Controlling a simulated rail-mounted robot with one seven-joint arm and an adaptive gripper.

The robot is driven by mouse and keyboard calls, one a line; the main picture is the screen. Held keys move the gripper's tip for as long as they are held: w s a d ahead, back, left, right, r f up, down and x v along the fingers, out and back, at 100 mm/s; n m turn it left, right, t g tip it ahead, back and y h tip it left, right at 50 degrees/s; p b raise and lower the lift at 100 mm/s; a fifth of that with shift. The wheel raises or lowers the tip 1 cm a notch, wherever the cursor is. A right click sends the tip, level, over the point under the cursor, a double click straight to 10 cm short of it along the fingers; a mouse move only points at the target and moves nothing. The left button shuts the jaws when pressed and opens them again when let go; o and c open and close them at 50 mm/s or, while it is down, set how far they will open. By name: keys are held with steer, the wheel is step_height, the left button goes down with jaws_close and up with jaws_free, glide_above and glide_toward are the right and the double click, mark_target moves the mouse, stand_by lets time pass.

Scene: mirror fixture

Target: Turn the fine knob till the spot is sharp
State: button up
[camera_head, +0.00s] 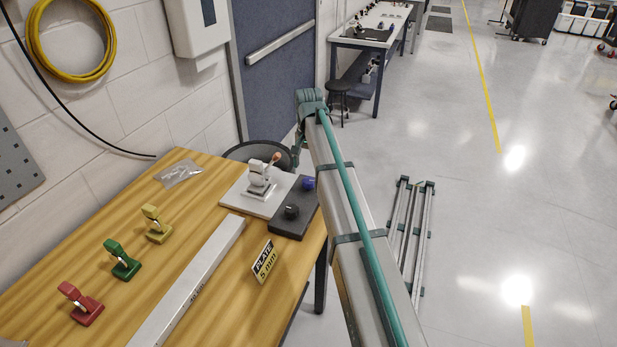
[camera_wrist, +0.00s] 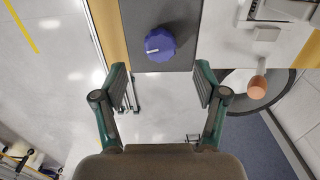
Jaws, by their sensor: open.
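A blue knob (camera_head: 308,183) with a white mark sits on a dark block (camera_head: 283,228) at the table's right edge. A black knob (camera_head: 291,211) is on the same block. No label shows which is the fine knob. In the wrist view the blue knob (camera_wrist: 160,44) lies just above the gap between my fingertips, untouched. My gripper (camera_wrist: 161,72) is open and empty. In the head view my arm largely hides it. I see no light spot.
A long metal bar (camera_head: 190,280) and a "PLATE 5 mm" card (camera_head: 264,260) lie on the wooden table. Red (camera_head: 80,303), green (camera_head: 122,259) and yellow (camera_head: 157,224) clamps stand at left. A clear bag (camera_head: 178,173) lies farther back. A round dark bin (camera_head: 240,152) stands behind the table.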

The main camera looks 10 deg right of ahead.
mark_target(308, 180)
steer(key=shift+f+p, duration=0.55)
steer(key=shift+f, duration=2.5)
